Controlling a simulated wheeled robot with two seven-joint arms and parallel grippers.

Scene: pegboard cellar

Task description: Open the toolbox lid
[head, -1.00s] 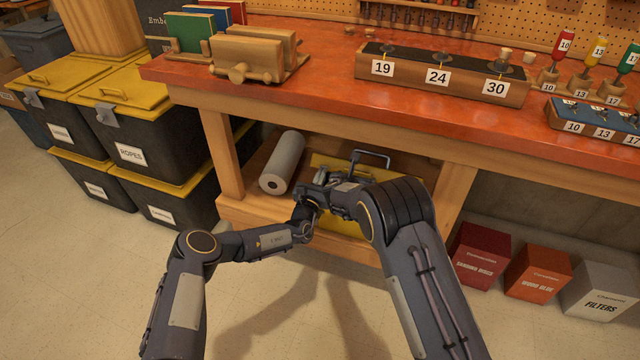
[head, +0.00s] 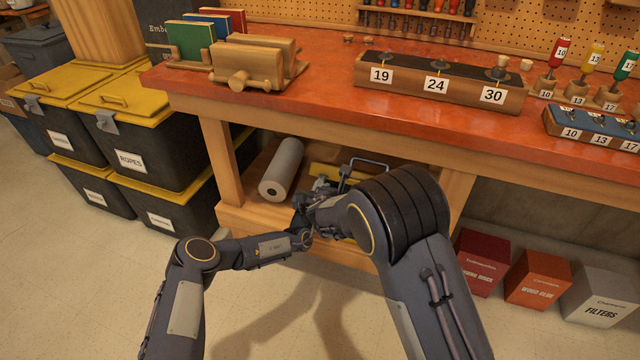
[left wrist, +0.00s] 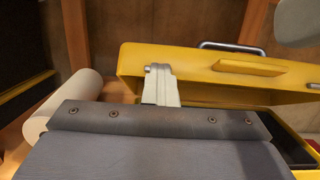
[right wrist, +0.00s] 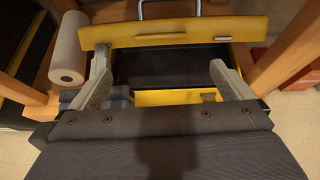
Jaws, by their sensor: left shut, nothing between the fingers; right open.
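The yellow toolbox is on the low shelf under the bench; in the head view my arms hide most of it. Its lid (right wrist: 190,30) is raised in the right wrist view, with the dark interior (right wrist: 170,65) showing above the yellow front wall (right wrist: 180,98). The raised lid (left wrist: 220,68) also shows in the left wrist view, with its metal handle (left wrist: 232,46). My left gripper (left wrist: 160,72) is shut and empty, its fingertips at the lid's front edge; contact is unclear. My right gripper (right wrist: 162,70) is open and empty, its fingers spread in front of the opening.
A pale paper roll (head: 281,170) lies left of the toolbox on the shelf. The red-topped bench (head: 330,105) is overhead, with a wooden leg (head: 222,155) at left. Bins stand at left; red, orange and grey boxes (head: 538,278) stand on the floor at right.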

